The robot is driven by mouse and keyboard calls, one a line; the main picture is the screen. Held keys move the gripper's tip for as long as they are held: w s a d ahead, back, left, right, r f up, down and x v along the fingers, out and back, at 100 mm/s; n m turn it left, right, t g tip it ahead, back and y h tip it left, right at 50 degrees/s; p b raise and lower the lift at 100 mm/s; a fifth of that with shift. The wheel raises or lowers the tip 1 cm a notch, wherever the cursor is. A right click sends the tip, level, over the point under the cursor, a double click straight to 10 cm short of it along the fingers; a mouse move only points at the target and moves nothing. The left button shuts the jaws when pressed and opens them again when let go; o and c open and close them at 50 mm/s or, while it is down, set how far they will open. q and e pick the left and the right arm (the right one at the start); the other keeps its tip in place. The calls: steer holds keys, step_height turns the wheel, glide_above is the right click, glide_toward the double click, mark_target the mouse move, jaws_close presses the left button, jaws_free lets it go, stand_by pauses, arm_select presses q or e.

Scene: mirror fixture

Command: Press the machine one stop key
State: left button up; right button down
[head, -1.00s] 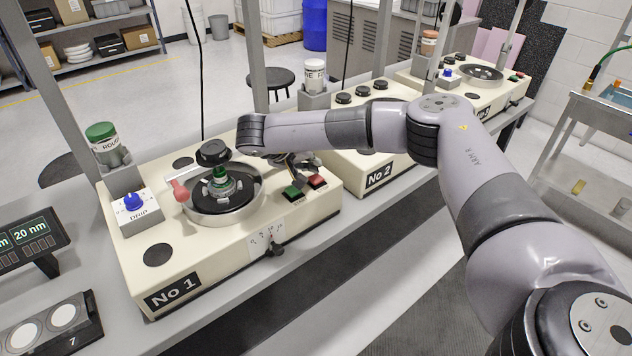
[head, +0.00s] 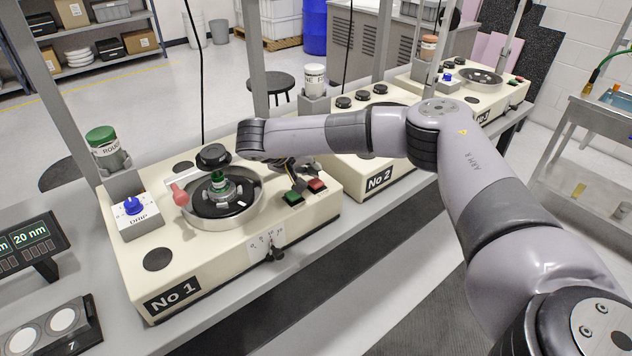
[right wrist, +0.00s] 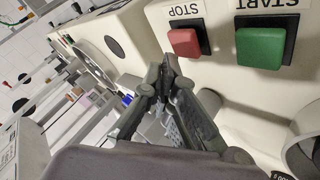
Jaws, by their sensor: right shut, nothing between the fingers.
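Machine one (head: 200,265), a cream box labelled No 1, stands on the bench in the head view. Its red stop key (head: 317,186) and green start key (head: 293,198) sit at its right side. In the right wrist view the red key, labelled STOP (right wrist: 185,42), is beside the green START key (right wrist: 260,47). My right gripper (right wrist: 168,68) is shut and empty, its tips close to the red key; contact cannot be made out. In the head view the right gripper (head: 287,172) is partly hidden under my wrist, just behind the keys. My left gripper is out of view.
A round pan (head: 222,225) with a dark disc and green-topped piece is left of the keys. A red-ended lever (head: 180,194) and a blue drip knob (head: 133,205) stand further left. Machine two (head: 360,165) is close on the right.

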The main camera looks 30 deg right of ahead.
mark_target(313, 181)
steer(key=shift+f, duration=0.95)
stand_by(1.1)
steer(key=shift+r, duration=0.1)
steer(key=shift+r+p, duration=0.7)
steer(key=shift+r, duration=0.1)
step_height(313, 181, up, 5)
steer(key=p, duration=0.4)
steer(key=shift+r, duration=0.1)
